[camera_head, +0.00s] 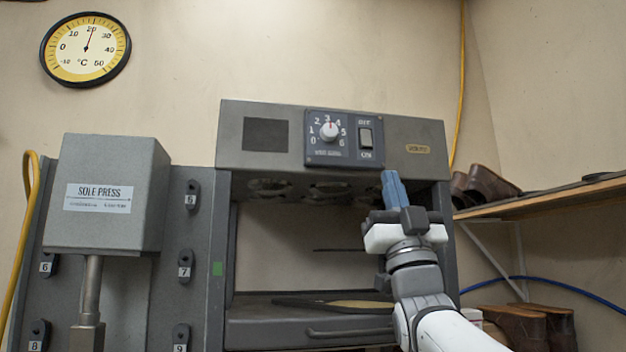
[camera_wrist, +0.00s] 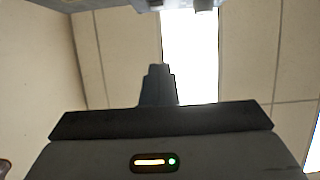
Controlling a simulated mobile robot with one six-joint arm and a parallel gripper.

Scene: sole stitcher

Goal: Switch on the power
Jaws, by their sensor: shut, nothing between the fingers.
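The power switch (camera_head: 365,137) is a grey rocker on the dark control panel (camera_head: 312,153) of the grey machine. One label is above it and one below it; the lower seems to read "ON". I cannot tell which way the rocker is tipped. My gripper (camera_head: 390,174) is shut and empty, its blue fingers pointing up, below and a little right of the switch in the head view. The shut fingers (camera_wrist: 158,70) also show in the wrist view, pointing up. I see no contact with the panel.
A white dial (camera_head: 329,131) sits left of the switch, near 3. The sole press (camera_head: 105,200) stands at the left. A wooden shelf (camera_head: 560,191) with brown shoes (camera_head: 487,186) is at the right. The machine's open bay is behind and left of my arm.

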